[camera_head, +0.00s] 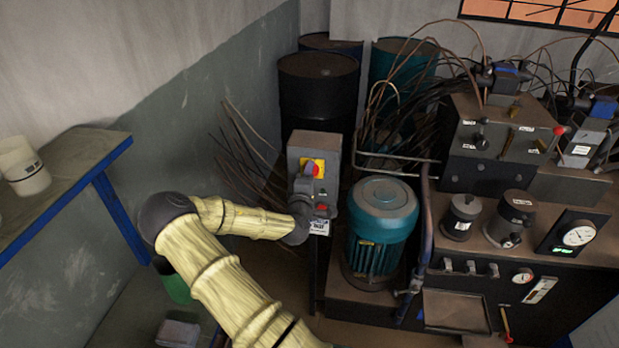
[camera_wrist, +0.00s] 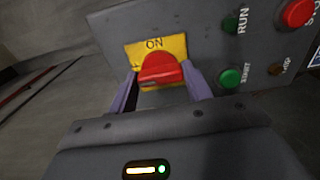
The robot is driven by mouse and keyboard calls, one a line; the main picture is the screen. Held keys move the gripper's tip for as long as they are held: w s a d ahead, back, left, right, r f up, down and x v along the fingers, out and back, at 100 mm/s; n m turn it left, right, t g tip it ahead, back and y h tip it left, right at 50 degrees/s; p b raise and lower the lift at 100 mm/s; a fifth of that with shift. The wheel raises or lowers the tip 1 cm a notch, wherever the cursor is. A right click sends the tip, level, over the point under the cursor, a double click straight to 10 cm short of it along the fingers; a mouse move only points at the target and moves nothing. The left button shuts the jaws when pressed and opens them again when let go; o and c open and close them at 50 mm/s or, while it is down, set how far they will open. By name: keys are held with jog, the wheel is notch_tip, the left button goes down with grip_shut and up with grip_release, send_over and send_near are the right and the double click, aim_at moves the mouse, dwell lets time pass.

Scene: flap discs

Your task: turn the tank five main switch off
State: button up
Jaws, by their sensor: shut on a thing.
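The main switch is a red knob (camera_wrist: 160,68) on a yellow plate (camera_wrist: 176,44) in the wrist view. The word ON shows on the plate just above the knob; other marks on the plate are hidden. My gripper (camera_wrist: 162,80) has one purple-grey finger on each side of the knob and is shut on it. In the head view the red knob (camera_head: 314,169) sits on the front of a grey control box (camera_head: 318,144) on a post, and my gripper (camera_head: 303,188) is right at it, hiding part of the box front. I cannot read a tank number.
Green RUN (camera_wrist: 230,22) and START (camera_wrist: 230,79) buttons and a red button (camera_wrist: 297,12) sit beside the switch. A teal motor (camera_head: 382,230) stands close right of the box. Dark drums (camera_head: 318,85) and loose cables are behind. A shelf (camera_head: 60,170) juts out at left.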

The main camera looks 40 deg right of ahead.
jog(key=o, duration=1)
jog(key=shift+a, duration=0.15)
jog(key=p+v, duration=0.6)
jog(key=v, duration=1.1)
jog(key=shift+s, duration=0.15)
jog(key=shift+f, duration=0.1)
